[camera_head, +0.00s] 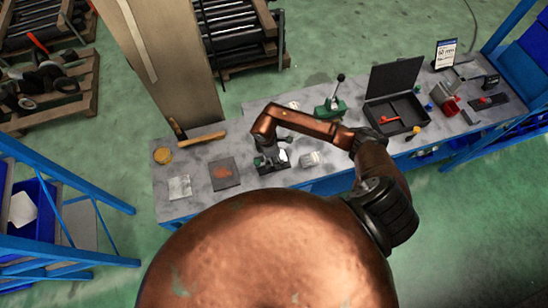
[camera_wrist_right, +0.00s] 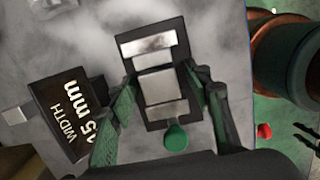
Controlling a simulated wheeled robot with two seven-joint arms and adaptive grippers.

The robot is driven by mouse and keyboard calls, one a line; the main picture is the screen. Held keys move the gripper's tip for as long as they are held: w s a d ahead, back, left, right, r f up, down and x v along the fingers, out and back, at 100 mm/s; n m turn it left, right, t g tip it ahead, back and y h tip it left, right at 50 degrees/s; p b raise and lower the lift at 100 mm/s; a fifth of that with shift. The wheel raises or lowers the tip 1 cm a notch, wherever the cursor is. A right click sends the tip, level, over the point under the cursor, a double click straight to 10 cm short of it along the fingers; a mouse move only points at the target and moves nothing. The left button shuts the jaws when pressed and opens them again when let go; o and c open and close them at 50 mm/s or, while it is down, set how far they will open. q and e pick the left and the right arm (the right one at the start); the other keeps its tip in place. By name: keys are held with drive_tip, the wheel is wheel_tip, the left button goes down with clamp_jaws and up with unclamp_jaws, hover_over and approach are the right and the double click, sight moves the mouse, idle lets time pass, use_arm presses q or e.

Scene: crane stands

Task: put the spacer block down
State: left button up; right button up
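My right gripper (camera_head: 268,152) reaches down over a small dark vise-like stand (camera_head: 270,163) on the bench. In the right wrist view its two green-padded fingers (camera_wrist_right: 158,76) stand apart on either side of the stand (camera_wrist_right: 154,120). A silver spacer block (camera_wrist_right: 157,85) sits between the fingertips, between the stand's silver jaws. A dark gap shows beside the block, so the fingers look clear of it. A green knob (camera_wrist_right: 176,138) is at the stand's near end. My left gripper is not in view.
A black card (camera_wrist_right: 75,112) with white width lettering stands close beside the left finger. On the bench are a dark plate (camera_head: 224,174), a green-based lever tool (camera_head: 331,105) and an open black case (camera_head: 396,112). The bench (camera_head: 203,160) has bare room at left.

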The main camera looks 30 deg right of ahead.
drive_tip(key=shift+r, duration=0.1)
drive_tip(key=shift+r, duration=0.25)
wheel_tip(320, 180, up, 12)
drive_tip(key=a+b, duration=0.1)
drive_tip(key=b, duration=0.1)
drive_tip(key=shift+w+a+f, duration=0.2)
drive_tip(key=shift+a+f, duration=0.05)
drive_tip(key=shift+a, duration=0.1)
idle(0.3)
